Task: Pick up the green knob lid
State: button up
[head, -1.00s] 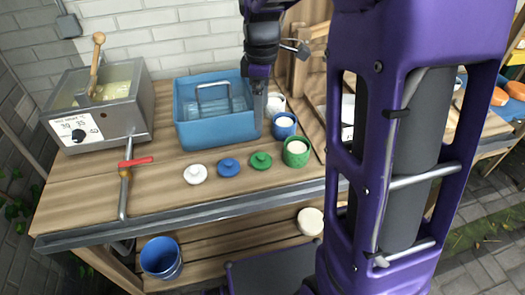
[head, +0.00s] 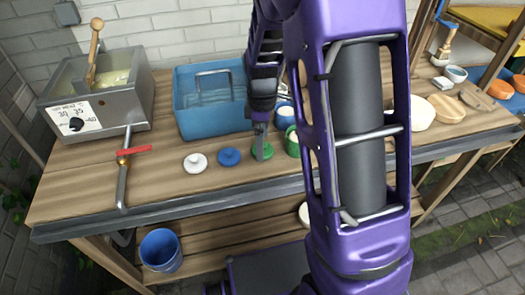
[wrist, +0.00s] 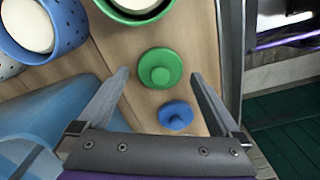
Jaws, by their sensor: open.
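The green knob lid (head: 263,150) lies flat on the wooden bench, to the right of the blue lid (head: 229,157) and the white lid (head: 195,162). In the wrist view the green lid (wrist: 160,68) shows its round knob, with the blue lid (wrist: 175,115) close by. My gripper (head: 261,150) is over the green lid in the head view and hides part of it. In the wrist view my gripper (wrist: 160,75) is open, one finger on each side of the green lid, with gaps to both. I cannot tell its exact height above the lid.
A green pot (wrist: 140,8) stands close beyond the green lid. A blue spotted pot (wrist: 45,25) stands left of it. A blue tub (head: 210,103) is behind my gripper. The bench's metal front rail (head: 150,219) is near. A heated vat (head: 97,105) stands at left.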

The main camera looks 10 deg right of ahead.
jog(key=shift+f, duration=0.8)
jog(key=c, duration=1.2)
notch_tip(320, 180, up, 10)
jog(key=shift+p, duration=0.75)
jog(key=shift+c, duration=0.3)
